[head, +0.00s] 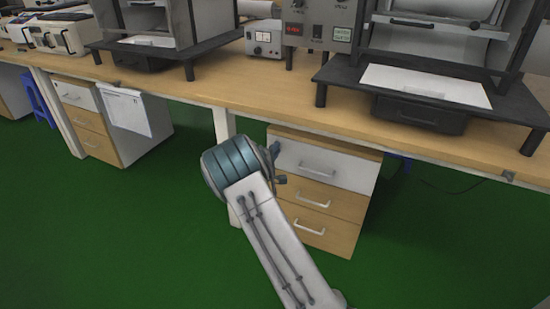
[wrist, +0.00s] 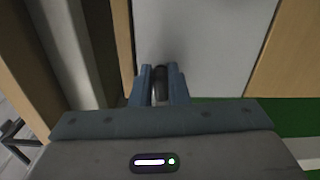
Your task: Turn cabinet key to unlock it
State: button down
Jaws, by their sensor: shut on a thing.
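The cabinet (head: 349,200) stands under the workbench, with a white top drawer (head: 345,172) and two wooden drawers below. My gripper is at the upper left of the white drawer front, largely hidden behind my wrist in the head view. In the wrist view my gripper (wrist: 160,72) has its two blue-grey fingers close together around a small dark key (wrist: 160,88). The key is against or very near the white panel (wrist: 200,45); its tip and the lock are hidden. I cannot tell how far it is turned.
The workbench (head: 215,88) overhangs the cabinet and carries test machines (head: 420,112). A bench leg (head: 223,124) stands just left of the cabinet. A second cabinet (head: 90,140) with hanging paper (head: 127,108) is farther left. The green floor (head: 150,230) in front is clear.

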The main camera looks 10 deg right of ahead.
jog(key=shift+m+b, duration=0.6)
jog(key=shift+b, duration=0.05)
jog(key=c, duration=1.4)
grip_release()
jog(key=shift+f, duration=0.1)
jog(key=p+v, duration=0.3)
jog(key=v, duration=1.1)
jog(key=shift+w, duration=0.1)
